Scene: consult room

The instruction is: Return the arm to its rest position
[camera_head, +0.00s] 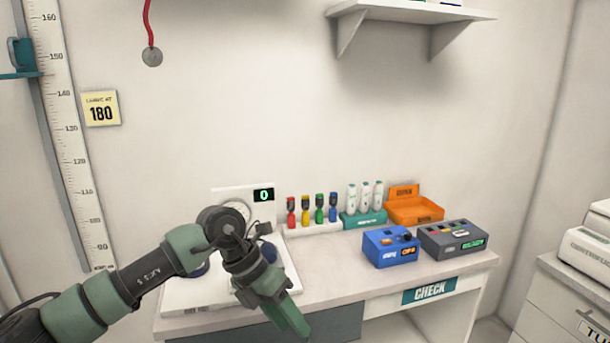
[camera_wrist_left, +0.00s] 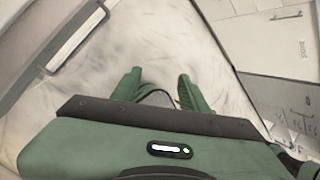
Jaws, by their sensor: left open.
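My left arm comes in from the left in the head view, and its green left gripper (camera_head: 297,325) hangs in front of the desk's front edge, pointing down and to the right. In the left wrist view the two fingers (camera_wrist_left: 160,88) are apart with nothing between them, and pale floor shows beyond. The gripper is open and empty. My right gripper is in neither view.
Behind the arm a white scale (camera_head: 185,291) stands on the desk (camera_head: 345,266), partly hidden. Several coloured-top bottles, white bottles in a teal holder (camera_head: 365,220), an orange tray (camera_head: 415,213), a blue box (camera_head: 390,250) and a grey box (camera_head: 453,243) stand further right.

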